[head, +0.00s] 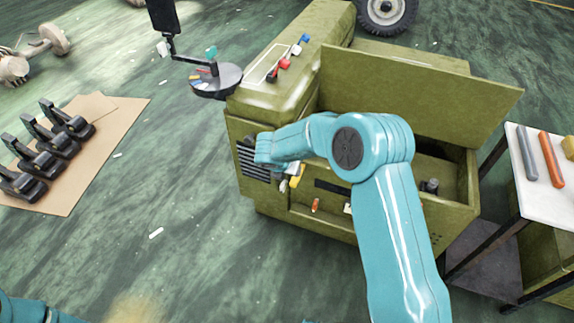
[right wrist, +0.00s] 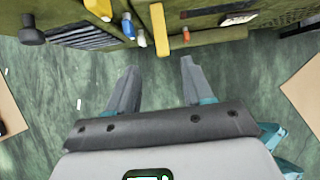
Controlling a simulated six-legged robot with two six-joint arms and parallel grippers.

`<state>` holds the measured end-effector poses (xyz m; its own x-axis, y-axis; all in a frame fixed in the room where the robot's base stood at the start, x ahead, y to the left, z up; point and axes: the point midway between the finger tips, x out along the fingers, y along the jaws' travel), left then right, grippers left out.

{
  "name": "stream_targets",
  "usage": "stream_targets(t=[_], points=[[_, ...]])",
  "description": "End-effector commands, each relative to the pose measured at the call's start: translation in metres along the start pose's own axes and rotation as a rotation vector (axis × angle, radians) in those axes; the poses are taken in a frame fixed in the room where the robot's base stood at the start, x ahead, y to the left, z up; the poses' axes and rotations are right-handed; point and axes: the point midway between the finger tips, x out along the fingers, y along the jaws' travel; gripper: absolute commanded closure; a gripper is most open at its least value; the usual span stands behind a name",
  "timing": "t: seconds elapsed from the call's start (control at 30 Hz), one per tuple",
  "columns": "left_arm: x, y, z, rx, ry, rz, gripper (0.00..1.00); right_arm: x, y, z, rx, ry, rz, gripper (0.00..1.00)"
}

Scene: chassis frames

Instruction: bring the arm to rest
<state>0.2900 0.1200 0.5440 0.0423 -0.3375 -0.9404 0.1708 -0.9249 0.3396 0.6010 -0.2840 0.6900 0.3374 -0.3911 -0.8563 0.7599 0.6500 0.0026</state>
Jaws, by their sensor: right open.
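My right arm (head: 400,235), teal, rises from the lower right in the head view and bends left across the front of an olive-green machine (head: 340,222). In the right wrist view my right gripper (right wrist: 158,66) is open, its two grey fingers spread apart with only green floor between them. The machine's front edge (right wrist: 225,38) lies beyond the fingertips, with a gap. In the head view the fingers cannot be made out clearly. A bit of my left arm (head: 30,312) shows at the lower left corner; its gripper is outside the view.
The machine's raised panel (head: 420,85) stands behind my right elbow. A yellow bar (right wrist: 159,28) and small coloured parts sit along its front. A white-topped table (head: 545,185) holds tools at right. Black clamps lie on cardboard (head: 80,180) at left. Floor between is mostly clear.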

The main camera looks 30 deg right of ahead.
Motion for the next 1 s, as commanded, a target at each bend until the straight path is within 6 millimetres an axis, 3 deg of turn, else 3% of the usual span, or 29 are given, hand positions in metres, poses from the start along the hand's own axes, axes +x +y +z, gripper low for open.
stream_targets(t=[0.2, 0.63, 0.73, 0.77, 0.87, 1.0], points=[[-0.002, 0.001, 0.0, 0.0, 0.0, 0.0, 0.6, -0.014, 0.0, 0.0, 0.0, 0.0, -0.001, 0.49], [-0.001, 0.001, 0.0, 0.0, 0.0, 0.0, 0.6, -0.013, 0.0, 0.0, 0.0, 0.0, -0.001, 0.49], [-0.005, 0.002, 0.0, 0.0, 0.0, 0.0, 0.6, -0.013, -0.002, -0.01, 0.027, 0.034, 0.003, 0.49], [-0.007, 0.003, 0.0, 0.0, 0.0, 0.0, 0.6, -0.013, -0.003, -0.018, 0.052, 0.061, 0.005, 0.49], [-0.021, 0.008, 0.001, 0.0, 0.0, 0.0, 0.6, -0.015, -0.011, -0.068, 0.223, 0.227, 0.006, 0.49], [-0.05, 0.018, 0.001, 0.0, 0.0, 0.0, 0.6, -0.044, -0.035, -0.173, 0.722, 0.576, -0.103, 0.49]])
